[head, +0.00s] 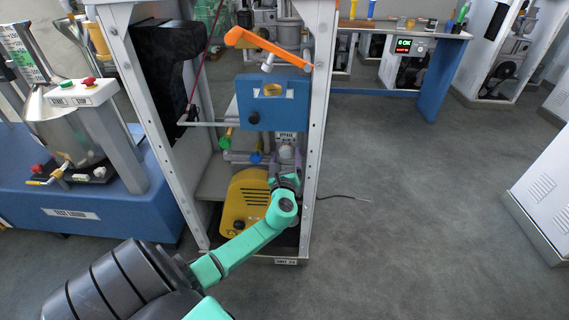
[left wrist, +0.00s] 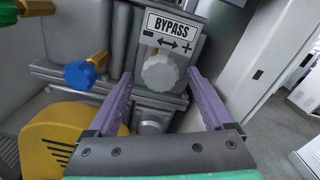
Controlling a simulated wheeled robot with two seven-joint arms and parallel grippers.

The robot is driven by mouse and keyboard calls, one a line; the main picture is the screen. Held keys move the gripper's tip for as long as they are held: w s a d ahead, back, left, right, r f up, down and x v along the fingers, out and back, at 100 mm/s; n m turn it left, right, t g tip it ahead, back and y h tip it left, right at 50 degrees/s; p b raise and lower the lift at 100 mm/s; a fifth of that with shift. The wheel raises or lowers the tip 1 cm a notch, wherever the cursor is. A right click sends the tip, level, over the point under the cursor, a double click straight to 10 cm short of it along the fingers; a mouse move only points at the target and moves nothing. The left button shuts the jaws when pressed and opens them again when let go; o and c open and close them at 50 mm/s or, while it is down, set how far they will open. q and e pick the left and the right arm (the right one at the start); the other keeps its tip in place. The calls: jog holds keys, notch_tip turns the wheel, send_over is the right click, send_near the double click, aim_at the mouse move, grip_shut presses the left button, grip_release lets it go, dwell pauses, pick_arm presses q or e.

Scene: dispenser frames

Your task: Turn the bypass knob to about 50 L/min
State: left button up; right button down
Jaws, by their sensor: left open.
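The bypass knob (left wrist: 160,72) is a pale grey, lobed knob in the left wrist view. It sits on a grey block under a white BYPASS label (left wrist: 171,30) with minus, a double arrow and plus. My left gripper (left wrist: 160,76) is open, with one purple finger on each side of the knob in the picture. A gap shows between each finger and the knob; I cannot tell how deep the fingers reach. In the head view the left gripper (head: 286,160) is inside the dispenser frame, low in front of the block, and hides the knob. No flow reading is legible. My right gripper is out of view.
A blue knob (left wrist: 80,73) and a yellow housing (left wrist: 55,140) lie left of the gripper. The frame's right post (head: 318,130) stands close on the right. A blue panel (head: 272,103) and an orange lever (head: 267,47) are above. Open floor lies to the right.

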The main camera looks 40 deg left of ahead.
pick_arm(q)
jog(key=v, duration=1.2)
jog(key=shift+p, duration=0.4)
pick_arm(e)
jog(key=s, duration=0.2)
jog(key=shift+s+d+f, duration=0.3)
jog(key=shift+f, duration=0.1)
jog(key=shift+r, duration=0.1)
